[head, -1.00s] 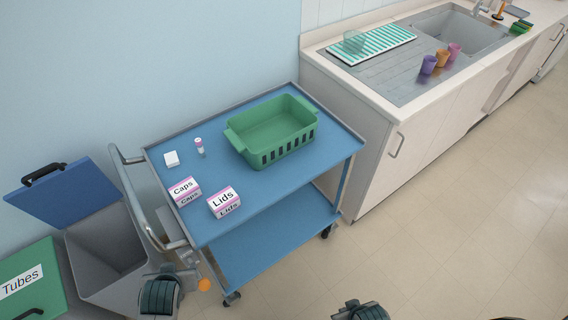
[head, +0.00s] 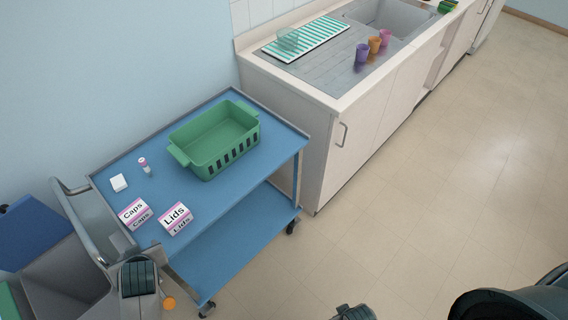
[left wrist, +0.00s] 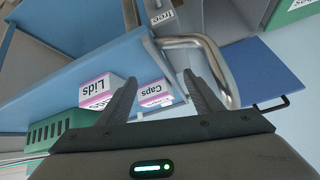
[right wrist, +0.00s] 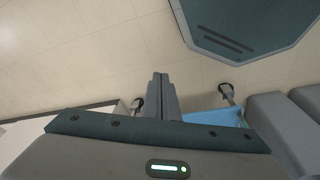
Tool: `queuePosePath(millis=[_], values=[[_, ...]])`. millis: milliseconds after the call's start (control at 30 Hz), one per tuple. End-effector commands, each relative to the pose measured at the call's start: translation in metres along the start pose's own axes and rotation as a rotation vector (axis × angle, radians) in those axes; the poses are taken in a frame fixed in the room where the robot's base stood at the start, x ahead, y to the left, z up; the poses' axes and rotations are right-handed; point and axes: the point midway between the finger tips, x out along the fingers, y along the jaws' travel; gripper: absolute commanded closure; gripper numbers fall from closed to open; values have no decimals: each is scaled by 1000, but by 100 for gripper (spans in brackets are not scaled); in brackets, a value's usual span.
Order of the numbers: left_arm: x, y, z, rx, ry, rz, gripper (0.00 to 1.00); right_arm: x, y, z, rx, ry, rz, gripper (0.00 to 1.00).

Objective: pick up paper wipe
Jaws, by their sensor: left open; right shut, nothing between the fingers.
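A small flat white piece (head: 119,183), which may be the paper wipe, lies at the left end of the blue cart's top (head: 205,205); I cannot tell for sure what it is. My left gripper (left wrist: 160,76) is open and empty in the left wrist view, with the Caps and Lids boxes beyond its fingers. The white piece is not clearly visible there. My right gripper (right wrist: 160,75) is shut and empty above the floor, away from the cart top.
A green basket (head: 187,160), a pink-capped vial (head: 144,166), a Caps box (head: 134,213) and a Lids box (head: 175,217) are on the cart. A bin with a blue lid (head: 38,235) stands left. The sink counter (head: 325,90) holds a striped mat and cups. Floor at right is clear.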

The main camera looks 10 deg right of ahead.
Motion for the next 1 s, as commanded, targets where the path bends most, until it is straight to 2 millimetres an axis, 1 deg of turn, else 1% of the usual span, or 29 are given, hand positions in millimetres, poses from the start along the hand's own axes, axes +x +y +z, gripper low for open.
queuePosePath(millis=[167, 300, 367, 400, 500, 633, 700, 800, 900, 1000], values=[[19, 3, -30, -57, 63, -34, 40, 36, -2, 35, -4, -27, -3, 100], [36, 7, -63, -117, 134, -66, 40, 69, -4, 77, -10, -51, -5, 100], [43, 10, -78, -141, 164, -77, 40, 81, -4, 95, -12, -60, -6, 100], [48, 11, -88, -156, 185, -84, 40, 88, -5, 109, -14, -67, -6, 100], [57, 16, -110, -189, 231, -95, 40, 102, -5, 140, -17, -82, -7, 100], [65, 23, -133, -221, 280, -102, 40, 111, -5, 174, -21, -97, -8, 100], [68, 26, -142, -231, 299, -103, 40, 114, -5, 186, -23, -102, -8, 100], [70, 28, -149, -240, 314, -104, 40, 115, -5, 198, -24, -106, -9, 100], [71, 30, -152, -243, 321, -103, 40, 116, -5, 202, -25, -107, -9, 100], [71, 30, -153, -244, 322, -103, 40, 116, -5, 202, -25, -107, -9, 100]])
